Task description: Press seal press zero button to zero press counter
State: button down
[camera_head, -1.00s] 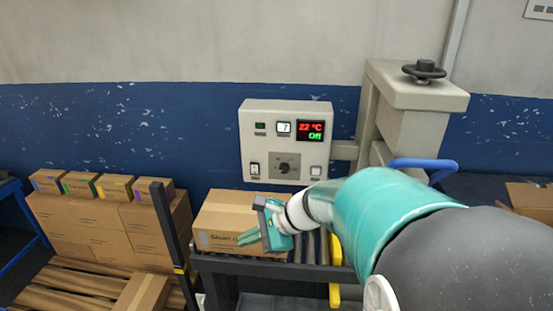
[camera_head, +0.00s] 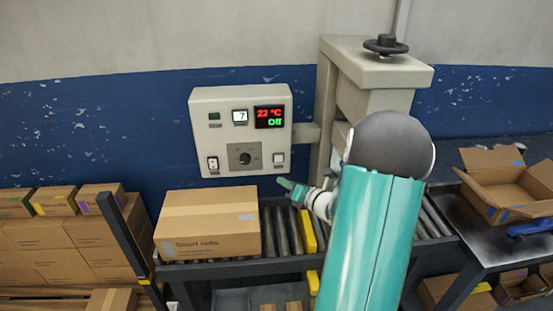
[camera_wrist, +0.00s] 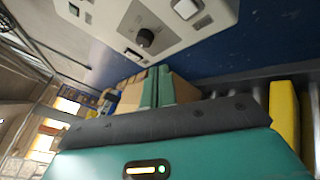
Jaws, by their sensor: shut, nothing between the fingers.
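The button also shows at the top of the wrist view (camera_wrist: 186,9). My gripper (camera_head: 285,184) is shut and empty. Its fingertips are just below the panel's lower right corner, under the button and apart from it. In the wrist view its teal fingers (camera_wrist: 157,88) are together, below the panel.
The panel also has a red and green display (camera_head: 269,117), a rotary knob (camera_head: 244,155) and a rocker switch (camera_head: 213,163). A closed carton (camera_head: 208,222) stands on the roller conveyor (camera_head: 280,232) below. The press column (camera_head: 325,110) stands right of the panel.

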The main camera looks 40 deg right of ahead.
jog(key=shift+d, duration=0.1)
jog(key=w+d, duration=0.4)
jog(key=w, duration=0.3)
jog(key=shift+d, duration=0.35)
jog(key=shift+w, duration=0.1)
dwell(1.8)
jog(key=shift+w+d, duration=0.25)
jog(key=shift+w, duration=0.05)
jog(key=shift+w+d, duration=0.2)
jog(key=shift+w, duration=0.2)
dwell(0.7)
jog(key=shift+s, duration=0.1)
jog(key=shift+s+a, duration=0.45)
jog(key=shift+s, duration=0.2)
jog(key=shift+s+a, duration=0.7)
jog(key=shift+s, duration=0.35)
jog(key=shift+s+a, duration=0.7)
jog(key=shift+s, duration=0.3)
